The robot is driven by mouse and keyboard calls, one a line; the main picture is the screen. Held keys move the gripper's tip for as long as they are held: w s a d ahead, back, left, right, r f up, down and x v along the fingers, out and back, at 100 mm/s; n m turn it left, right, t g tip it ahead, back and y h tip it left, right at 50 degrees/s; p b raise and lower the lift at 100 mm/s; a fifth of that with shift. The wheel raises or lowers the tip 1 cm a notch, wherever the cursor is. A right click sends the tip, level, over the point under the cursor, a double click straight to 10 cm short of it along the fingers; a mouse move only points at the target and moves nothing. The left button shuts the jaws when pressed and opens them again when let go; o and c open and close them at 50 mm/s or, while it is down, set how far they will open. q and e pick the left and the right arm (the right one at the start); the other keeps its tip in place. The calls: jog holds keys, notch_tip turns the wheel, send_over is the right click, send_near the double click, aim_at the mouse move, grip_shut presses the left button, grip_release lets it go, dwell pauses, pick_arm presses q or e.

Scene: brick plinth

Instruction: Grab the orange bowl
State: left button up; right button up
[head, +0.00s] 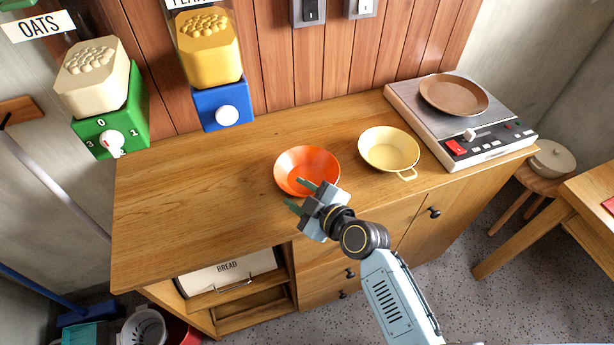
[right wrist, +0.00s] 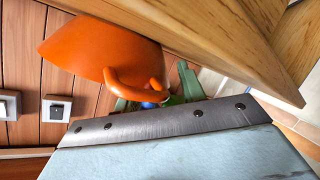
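The orange bowl (head: 305,160) stands upright on the wooden counter, left of the yellow bowl. My right gripper (head: 299,194) is at the bowl's near edge, its green fingers apart. In the right wrist view, the orange bowl (right wrist: 92,48) fills the upper left, and its loop handle shows close in front of the green fingers (right wrist: 160,92). Whether the fingers touch the handle or the bowl is not clear. In the head view the handle is hidden by my gripper. My left gripper is not in view.
A yellow bowl (head: 388,146) with a handle stands close on the right. Green (head: 125,128) and blue (head: 222,106) dispensers are at the back left. The counter's left part (head: 190,205) is clear.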

grip_shut()
dwell(0.3)
